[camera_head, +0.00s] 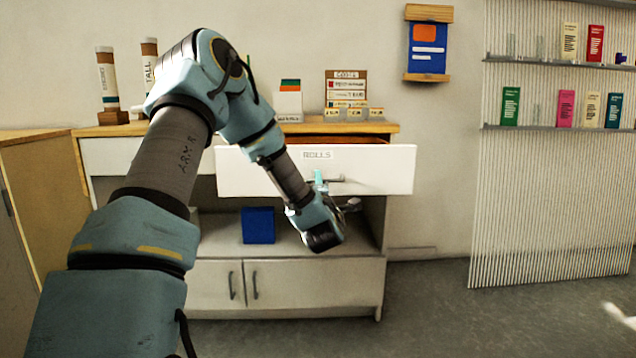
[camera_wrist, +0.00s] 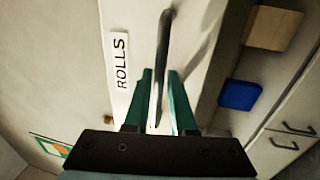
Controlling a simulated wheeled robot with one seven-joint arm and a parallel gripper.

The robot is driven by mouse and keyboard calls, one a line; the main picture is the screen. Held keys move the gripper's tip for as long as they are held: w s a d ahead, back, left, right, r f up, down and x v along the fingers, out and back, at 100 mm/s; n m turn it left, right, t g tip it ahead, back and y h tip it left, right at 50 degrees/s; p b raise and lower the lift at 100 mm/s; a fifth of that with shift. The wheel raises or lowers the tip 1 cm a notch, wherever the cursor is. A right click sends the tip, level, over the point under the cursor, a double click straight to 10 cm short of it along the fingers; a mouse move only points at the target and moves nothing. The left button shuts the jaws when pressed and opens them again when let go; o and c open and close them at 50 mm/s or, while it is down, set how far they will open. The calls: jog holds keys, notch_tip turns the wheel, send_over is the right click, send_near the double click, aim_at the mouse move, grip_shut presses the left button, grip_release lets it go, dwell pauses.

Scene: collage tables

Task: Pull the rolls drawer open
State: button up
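The rolls drawer (camera_head: 385,168) has a white front with a ROLLS label (camera_head: 318,155). It stands out from the cabinet, and its brown inside shows above the front. Its grey bar handle (camera_head: 350,180) is partly hidden behind my arm. In the wrist view the label (camera_wrist: 121,62) is beside the handle (camera_wrist: 165,40). My gripper (camera_wrist: 160,76) has its two green fingers on either side of the handle, with a narrow gap seen at each side. In the head view my gripper (camera_head: 320,178) is at the drawer front, mostly hidden by my wrist.
A blue box (camera_head: 258,225) sits on the open shelf below the drawer, above two cupboard doors (camera_head: 310,285). Tubes and small boxes stand on the cabinet top (camera_head: 385,127). A ribbed display panel (camera_head: 555,200) is at right.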

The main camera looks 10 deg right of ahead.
jog(key=shift+o, duration=1.4)
jog(key=v, duration=1)
jog(key=shift+s, duration=0.35)
jog(key=shift+f, duration=0.15)
